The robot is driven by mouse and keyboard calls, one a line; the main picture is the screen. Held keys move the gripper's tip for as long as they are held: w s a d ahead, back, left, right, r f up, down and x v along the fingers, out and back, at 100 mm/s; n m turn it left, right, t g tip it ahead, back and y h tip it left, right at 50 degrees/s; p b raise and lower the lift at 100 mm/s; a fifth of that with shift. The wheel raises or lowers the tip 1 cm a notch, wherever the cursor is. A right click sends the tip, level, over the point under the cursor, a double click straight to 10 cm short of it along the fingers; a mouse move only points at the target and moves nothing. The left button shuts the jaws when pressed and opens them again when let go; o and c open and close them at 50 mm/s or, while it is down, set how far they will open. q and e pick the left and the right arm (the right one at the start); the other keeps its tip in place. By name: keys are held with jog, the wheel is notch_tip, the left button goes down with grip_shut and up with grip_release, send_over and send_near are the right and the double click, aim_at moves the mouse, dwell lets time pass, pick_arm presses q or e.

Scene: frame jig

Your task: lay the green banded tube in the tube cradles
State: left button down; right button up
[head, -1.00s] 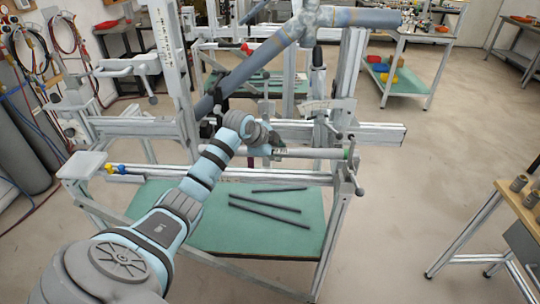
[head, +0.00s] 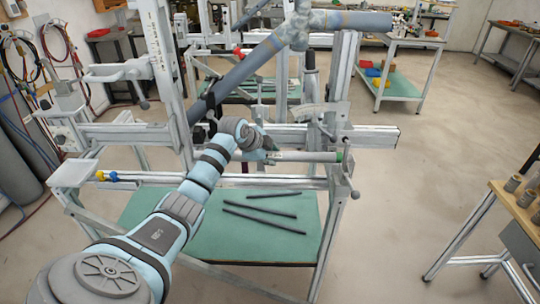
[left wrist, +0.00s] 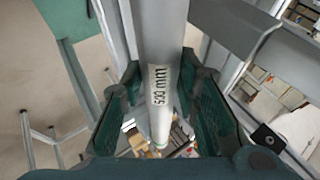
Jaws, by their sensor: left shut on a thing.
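The green banded tube (head: 310,157) is a pale grey tube with a green band near its right end. It lies roughly level along the near side of the frame jig. My left gripper (head: 266,152) is shut around it, left of the band. My right gripper is not in view.
The jig's metal rails (head: 372,136) and uprights (head: 342,85) stand close around the tube. A large blue-grey pipe (head: 245,75) slants behind. Dark rods (head: 262,212) lie on the green lower shelf (head: 180,232). A wooden-topped bench (head: 512,200) stands right, with open floor between.

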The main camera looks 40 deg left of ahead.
pick_arm(q)
jog(key=shift+f, duration=0.1)
jog(key=c, duration=1.2)
grip_release()
jog(key=shift+o, duration=0.2)
jog(key=v, duration=1.2)
